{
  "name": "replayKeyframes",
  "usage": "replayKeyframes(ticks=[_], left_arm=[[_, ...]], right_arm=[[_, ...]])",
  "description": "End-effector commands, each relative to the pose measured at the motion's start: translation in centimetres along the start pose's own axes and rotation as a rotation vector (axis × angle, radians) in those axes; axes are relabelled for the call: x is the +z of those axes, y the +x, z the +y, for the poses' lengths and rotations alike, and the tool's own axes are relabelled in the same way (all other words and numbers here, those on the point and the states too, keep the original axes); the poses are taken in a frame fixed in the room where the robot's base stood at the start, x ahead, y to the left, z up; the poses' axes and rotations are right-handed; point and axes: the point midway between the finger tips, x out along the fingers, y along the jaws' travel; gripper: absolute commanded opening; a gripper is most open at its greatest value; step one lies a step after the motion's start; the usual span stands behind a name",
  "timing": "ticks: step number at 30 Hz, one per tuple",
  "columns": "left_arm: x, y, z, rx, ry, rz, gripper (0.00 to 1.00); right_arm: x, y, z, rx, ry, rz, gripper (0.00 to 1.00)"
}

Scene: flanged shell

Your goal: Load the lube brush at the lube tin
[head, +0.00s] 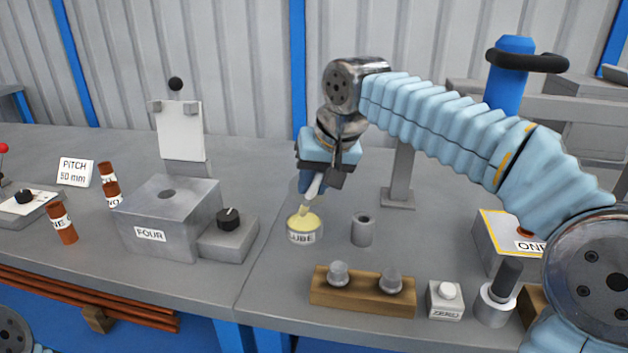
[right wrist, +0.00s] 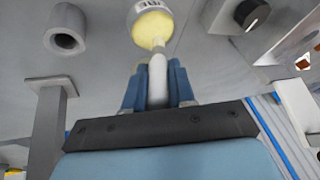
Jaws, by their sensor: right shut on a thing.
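The lube tin (head: 302,232) is a short round pot with a "LUBE" label and yellow grease showing at its open top. It stands on the grey bench near the middle of the head view, and also shows at the top of the right wrist view (right wrist: 153,25). My right gripper (head: 313,183) is shut on the white handle of the lube brush (head: 314,187). The brush points down, and its yellowish tip (right wrist: 158,48) is at the grease; I cannot tell how deep it goes. My left gripper is not in view.
A hollow grey cylinder (head: 362,230) stands just right of the tin. The block marked "FOUR" (head: 165,215) with a knob box is to the left. A wooden rack (head: 362,293) with two grey knobs and a "ZERO" button box (head: 445,299) are nearer the front edge.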

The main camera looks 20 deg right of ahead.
Motion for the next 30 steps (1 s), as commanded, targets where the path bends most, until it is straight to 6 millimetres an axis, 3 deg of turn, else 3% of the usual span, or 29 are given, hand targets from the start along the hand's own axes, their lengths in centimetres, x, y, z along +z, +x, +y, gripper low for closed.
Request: replayKeyframes(ticks=[1,9,15,30], left_arm=[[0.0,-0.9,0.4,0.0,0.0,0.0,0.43],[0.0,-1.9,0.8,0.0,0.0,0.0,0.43],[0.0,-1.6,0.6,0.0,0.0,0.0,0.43],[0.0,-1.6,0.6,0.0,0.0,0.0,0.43]], right_arm=[[-0.4,-1.0,-0.2,0.0,0.0,0.001,0.0],[-1.3,-3.1,-0.7,-0.002,0.0,0.004,0.0],[-1.9,-4.3,-1.0,-0.002,0.0,0.005,0.0],[-2.0,-4.8,-1.1,-0.002,0.0,0.004,0.0]])
